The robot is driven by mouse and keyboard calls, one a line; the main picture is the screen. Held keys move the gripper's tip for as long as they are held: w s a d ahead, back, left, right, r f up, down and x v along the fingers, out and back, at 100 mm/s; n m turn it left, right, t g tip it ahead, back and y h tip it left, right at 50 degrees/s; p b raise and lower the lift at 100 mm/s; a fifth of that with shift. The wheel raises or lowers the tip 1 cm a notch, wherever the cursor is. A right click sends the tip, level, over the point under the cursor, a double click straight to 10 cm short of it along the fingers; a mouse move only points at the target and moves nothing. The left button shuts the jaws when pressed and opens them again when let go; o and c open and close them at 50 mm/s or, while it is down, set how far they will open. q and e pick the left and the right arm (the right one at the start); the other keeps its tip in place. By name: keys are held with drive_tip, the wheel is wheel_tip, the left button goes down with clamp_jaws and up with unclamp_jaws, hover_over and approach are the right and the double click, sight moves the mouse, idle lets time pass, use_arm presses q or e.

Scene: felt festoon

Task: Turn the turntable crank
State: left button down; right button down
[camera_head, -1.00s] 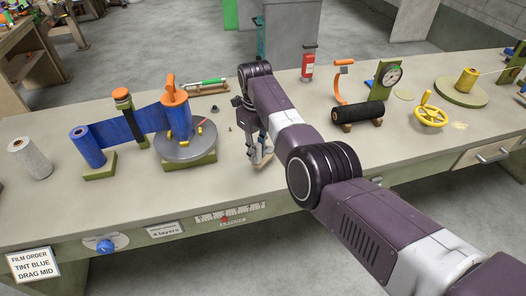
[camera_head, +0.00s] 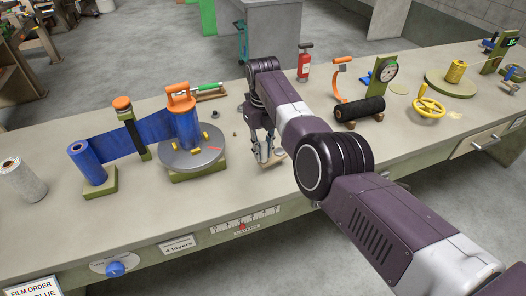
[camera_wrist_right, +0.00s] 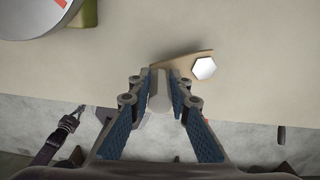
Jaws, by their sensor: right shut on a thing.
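The grey turntable (camera_head: 176,161) sits on a green base at the middle left of the bench. Its rim shows in the wrist view (camera_wrist_right: 40,14). An orange-handled core wound with blue film (camera_head: 187,132) stands on it. The film runs left to a blue supply roll (camera_head: 88,163). The crank, a tan arm (camera_wrist_right: 188,61) with a white hex nut (camera_wrist_right: 203,68), lies near the bench's front edge. My right gripper (camera_head: 264,152) is shut on the crank's grey handle (camera_wrist_right: 159,103), which stands between its two blue pads. My left gripper is not in view.
A white roll (camera_head: 22,178) is at the far left. A black roller (camera_head: 360,109) and yellow handwheel (camera_head: 429,109) lie to the right. A dial with a blue knob (camera_head: 115,269) is on the bench front.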

drive_tip(key=shift+a, duration=0.15)
drive_tip(key=c, duration=1.8)
unclamp_jaws()
wheel_tip(320, 180, up, 12)
drive_tip(key=shift+r, duration=0.1)
